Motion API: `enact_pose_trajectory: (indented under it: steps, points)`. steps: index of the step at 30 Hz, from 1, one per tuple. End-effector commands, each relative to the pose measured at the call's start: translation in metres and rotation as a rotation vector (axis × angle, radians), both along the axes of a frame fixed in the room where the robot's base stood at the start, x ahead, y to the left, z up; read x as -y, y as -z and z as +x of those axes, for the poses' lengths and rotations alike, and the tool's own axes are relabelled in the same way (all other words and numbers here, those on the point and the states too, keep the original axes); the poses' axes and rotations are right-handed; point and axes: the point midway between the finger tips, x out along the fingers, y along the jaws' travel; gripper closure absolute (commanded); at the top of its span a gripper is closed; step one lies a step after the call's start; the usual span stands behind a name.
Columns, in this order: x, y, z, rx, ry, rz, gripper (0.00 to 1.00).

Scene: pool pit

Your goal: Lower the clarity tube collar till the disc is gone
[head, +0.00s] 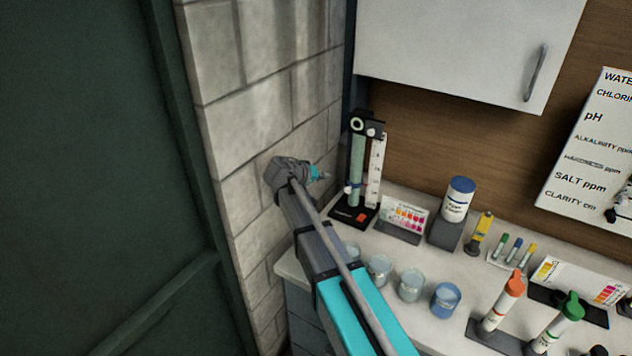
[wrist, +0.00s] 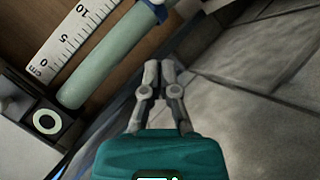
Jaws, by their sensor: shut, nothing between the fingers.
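The clarity tube (head: 358,152) is a pale green upright cylinder on a black stand at the back left of the counter. Its blue collar (head: 352,186) sits low on the tube; in the wrist view the collar (wrist: 158,12) is cut by the top edge. A round viewer (head: 357,124) with a pale ring shows at the tube's top, and in the wrist view (wrist: 46,121) it has a dark centre. My gripper (head: 325,176) is left of the tube, apart from it. In the wrist view its fingers (wrist: 159,68) are together and empty.
A white cm scale (head: 376,168) stands beside the tube. A block wall (head: 265,110) is close on the left, and a cabinet (head: 465,45) hangs above. A colour chart (head: 405,216), a blue-lidded jar (head: 457,200) and several cups (head: 411,285) crowd the counter to the right and front.

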Motion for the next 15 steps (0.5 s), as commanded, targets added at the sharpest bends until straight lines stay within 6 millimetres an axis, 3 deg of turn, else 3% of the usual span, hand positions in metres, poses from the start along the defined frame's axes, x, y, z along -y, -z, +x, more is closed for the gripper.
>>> enact_pose_trajectory:
  steps: [7,15]
  points:
    - [0.028,0.023,0.021,-0.001,0.001,0.000,1.00]
    - [0.045,0.040,0.010,0.000,0.000,0.000,1.00]
